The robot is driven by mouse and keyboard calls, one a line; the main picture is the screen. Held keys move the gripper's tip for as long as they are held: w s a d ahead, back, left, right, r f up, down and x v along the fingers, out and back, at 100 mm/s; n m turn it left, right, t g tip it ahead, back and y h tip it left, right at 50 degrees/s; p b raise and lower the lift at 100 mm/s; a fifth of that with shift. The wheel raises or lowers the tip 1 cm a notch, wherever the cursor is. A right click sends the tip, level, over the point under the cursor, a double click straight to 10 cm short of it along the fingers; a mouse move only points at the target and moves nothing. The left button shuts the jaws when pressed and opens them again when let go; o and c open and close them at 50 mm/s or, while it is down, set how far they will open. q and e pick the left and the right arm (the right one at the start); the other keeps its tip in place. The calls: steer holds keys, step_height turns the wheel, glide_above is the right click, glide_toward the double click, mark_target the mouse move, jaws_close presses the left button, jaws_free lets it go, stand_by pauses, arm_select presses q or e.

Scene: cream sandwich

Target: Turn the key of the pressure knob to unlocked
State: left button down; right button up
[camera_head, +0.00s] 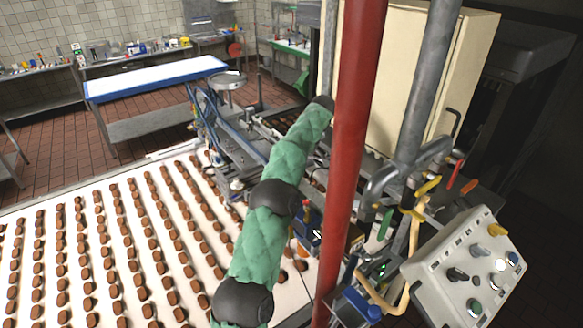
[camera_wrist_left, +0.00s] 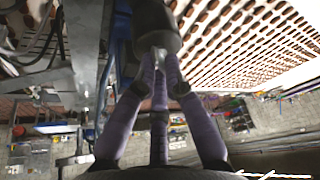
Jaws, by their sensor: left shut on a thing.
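My left gripper (camera_wrist_left: 161,68) shows in the left wrist view with long purple fingers drawn together at their tips. The fingers are shut on a small pale metal piece, which looks like the key (camera_wrist_left: 158,51). It sits at the end of a dark round body, which looks like the pressure knob (camera_wrist_left: 155,24). Which way the key is turned cannot be made out. In the head view my green padded arm reaches up from the bottom to near the red pole. The gripper, key and knob cannot be made out there. My right gripper is in neither view.
A red pole (camera_head: 350,150) stands upright just right of my arm. A white conveyor (camera_head: 105,255) with rows of brown sandwiches lies at left. A grey control panel (camera_head: 440,268) with several knobs stands at right. A cream cabinet (camera_head: 400,80) and pipes stand behind.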

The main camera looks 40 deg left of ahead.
arm_select(q)
steer(key=shift+r, duration=0.1)
steer(key=c, duration=1.6)
jaws_free()
